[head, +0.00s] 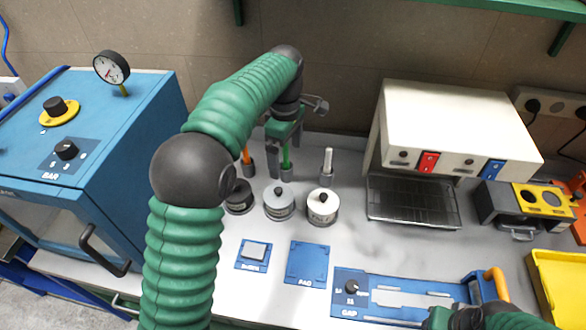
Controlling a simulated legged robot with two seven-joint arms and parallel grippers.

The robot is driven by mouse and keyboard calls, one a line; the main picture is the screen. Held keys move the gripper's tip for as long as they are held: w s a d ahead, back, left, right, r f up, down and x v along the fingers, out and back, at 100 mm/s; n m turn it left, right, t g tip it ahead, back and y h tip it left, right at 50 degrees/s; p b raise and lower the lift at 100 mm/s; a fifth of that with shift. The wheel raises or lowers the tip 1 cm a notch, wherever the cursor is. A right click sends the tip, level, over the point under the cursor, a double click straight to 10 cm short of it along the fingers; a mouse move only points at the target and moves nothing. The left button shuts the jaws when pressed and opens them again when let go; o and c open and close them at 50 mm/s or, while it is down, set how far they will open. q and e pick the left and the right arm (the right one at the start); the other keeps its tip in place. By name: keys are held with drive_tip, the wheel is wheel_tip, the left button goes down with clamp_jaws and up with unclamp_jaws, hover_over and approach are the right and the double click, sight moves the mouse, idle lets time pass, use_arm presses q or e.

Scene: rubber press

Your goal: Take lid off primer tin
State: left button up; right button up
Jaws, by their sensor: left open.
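Three small round tins stand in a row on the grey bench in the head view. The left tin (239,203) is dark and partly hidden by my left arm. The middle tin (280,207) is grey and the right tin (322,212) is whitish; both have lids with black knobs. I cannot read the labels to tell which is primer. My left gripper (284,168) is open, fingers down, behind the middle tin and around or in front of a green-handled tool (286,158). It appears apart from the lids. My right arm enters at the lower right; its fingers are not visible.
An orange tool (246,156) and a white tool (328,163) stand upright behind the tins. A blue press cabinet (120,110) is left, a white oven (455,130) with a rack right. Blue PAD plate (309,262) and GAP fixture (400,298) lie in front.

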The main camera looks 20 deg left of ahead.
use_arm(q)
drive_tip(key=s+r+n, duration=0.1)
approach(279, 189)
drive_tip(key=f, duration=0.5)
drive_tip(key=shift+w+d+f, duration=0.2)
drive_tip(key=shift+w+f, duration=0.05)
drive_tip(key=shift+f, duration=0.15)
drive_tip(key=shift+s+f, duration=0.2)
drive_tip(key=shift+f, duration=0.1)
drive_tip(key=f, duration=0.3)
drive_tip(key=shift+s+a+f+p, duration=0.1)
drive_tip(key=shift+s+f+p, duration=0.2)
drive_tip(key=shift+s, duration=0.1)
drive_tip(key=shift+w+f, duration=0.15)
drive_tip(key=shift+f, duration=0.15)
drive_tip(key=shift+w+a+f, duration=0.15)
drive_tip(key=shift+w+a, duration=0.05)
drive_tip(key=shift+s, duration=0.2)
drive_tip(key=c, duration=0.7)
drive_tip(key=shift+w, duration=0.1)
drive_tip(key=c, duration=0.5)
use_arm(e)
drive_tip(key=shift+s+r, duration=0.85)
drive_tip(key=shift+s, duration=0.25)
